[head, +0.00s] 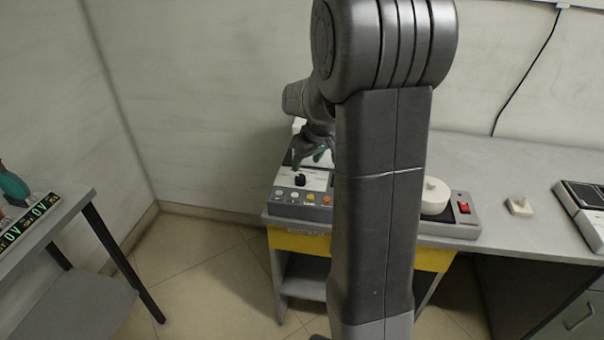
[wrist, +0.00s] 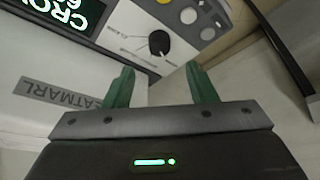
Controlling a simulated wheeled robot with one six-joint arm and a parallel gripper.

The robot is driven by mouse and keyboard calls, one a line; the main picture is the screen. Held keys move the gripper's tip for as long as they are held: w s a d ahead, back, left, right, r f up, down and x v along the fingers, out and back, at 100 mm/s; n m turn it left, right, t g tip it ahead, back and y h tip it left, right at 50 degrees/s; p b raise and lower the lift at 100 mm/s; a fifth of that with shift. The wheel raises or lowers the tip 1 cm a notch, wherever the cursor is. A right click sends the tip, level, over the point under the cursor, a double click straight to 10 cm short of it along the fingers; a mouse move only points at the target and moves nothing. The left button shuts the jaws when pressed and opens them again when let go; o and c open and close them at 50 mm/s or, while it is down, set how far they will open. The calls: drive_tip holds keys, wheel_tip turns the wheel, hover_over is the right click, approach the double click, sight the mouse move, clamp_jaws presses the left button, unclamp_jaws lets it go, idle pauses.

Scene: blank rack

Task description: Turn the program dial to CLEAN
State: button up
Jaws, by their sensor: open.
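The program dial is a black knob (head: 300,180) on a pale panel of the device at the left end of the bench. In the wrist view the black knob (wrist: 159,42) sits ahead of my fingertips, with small printed marks around it that I cannot read. My gripper (wrist: 163,82) is open, its two green fingers apart and nothing between them. In the head view my gripper (head: 309,158) is just above and behind the knob, apart from it. My arm hides the middle of the device.
A row of coloured buttons (head: 302,197) lies in front of the dial. A lit green display (wrist: 68,14) and a white housing lettered "EATMARL" (wrist: 65,90) are close by. A round white part (head: 435,195) and a red switch (head: 463,208) are right of my arm. A side table (head: 70,215) stands left.

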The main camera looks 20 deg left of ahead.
sight(300, 177)
drive_tip(key=x, duration=0.7)
drive_tip(key=shift+w+a+f, duration=0.1)
drive_tip(key=shift+w+f, duration=0.05)
drive_tip(key=shift+f, duration=0.1)
drive_tip(key=c, duration=1)
